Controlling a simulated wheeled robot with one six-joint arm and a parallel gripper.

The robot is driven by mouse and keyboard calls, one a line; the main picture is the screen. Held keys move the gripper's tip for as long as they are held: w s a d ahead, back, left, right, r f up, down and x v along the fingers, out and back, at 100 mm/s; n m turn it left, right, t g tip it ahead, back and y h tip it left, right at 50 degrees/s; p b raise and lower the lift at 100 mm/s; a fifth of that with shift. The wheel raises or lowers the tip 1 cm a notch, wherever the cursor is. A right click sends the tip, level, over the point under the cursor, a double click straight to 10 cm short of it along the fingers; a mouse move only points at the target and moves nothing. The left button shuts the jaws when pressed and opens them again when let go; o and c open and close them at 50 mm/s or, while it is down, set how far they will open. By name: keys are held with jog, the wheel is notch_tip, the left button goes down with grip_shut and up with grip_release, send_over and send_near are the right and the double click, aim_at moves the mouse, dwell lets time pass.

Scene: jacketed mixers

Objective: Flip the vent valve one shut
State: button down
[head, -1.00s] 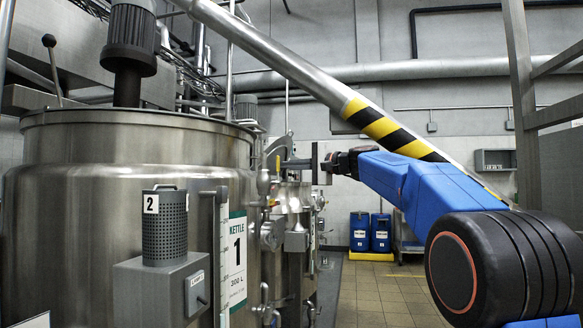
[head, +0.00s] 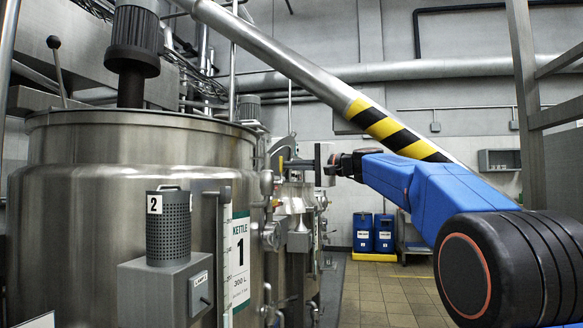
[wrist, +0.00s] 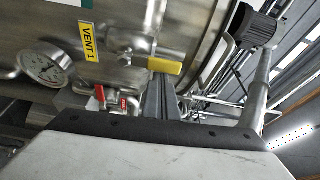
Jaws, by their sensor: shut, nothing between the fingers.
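The yellow lever handle (wrist: 165,66) of the vent valve shows in the wrist view, beside a yellow label (wrist: 88,42) reading VENT 1. It reaches rightward from a metal valve body (wrist: 124,58) on the steel kettle. My gripper (wrist: 160,86) is shut and empty, its fingertips close to the handle's outer end; I cannot tell whether they touch it. In the head view my gripper (head: 293,163) is at the right side of kettle 1 (head: 130,160), by a small yellow lever (head: 281,161). The valve body is mostly hidden there.
A pressure gauge (wrist: 42,65) and a red-handled valve (wrist: 101,96) sit near the vent valve. A striped slanting pipe (head: 380,122) passes above my arm. A grey box numbered 2 (head: 165,290) stands in front of the kettle. Blue drums (head: 374,232) stand far back; the aisle floor looks clear.

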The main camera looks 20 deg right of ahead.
jog(key=shift+s+a, duration=0.1)
jog(key=n, duration=0.1)
jog(key=s+n+y, duration=0.1)
jog(key=n, duration=0.1)
jog(key=s+a+n, duration=0.1)
jog(key=shift+n+t+y, duration=0.3)
jog(key=s+a+f+n+g+y, duration=0.2)
jog(key=s+f+n+y, duration=0.1)
jog(key=n, duration=1.2)
jog(key=shift+s+a+f+g+y, duration=0.15)
jog(key=shift+s+f+g+y, duration=0.35)
jog(key=shift+y, duration=0.4)
jog(key=shift+w+f, duration=0.1)
jog(key=shift+f, duration=0.15)
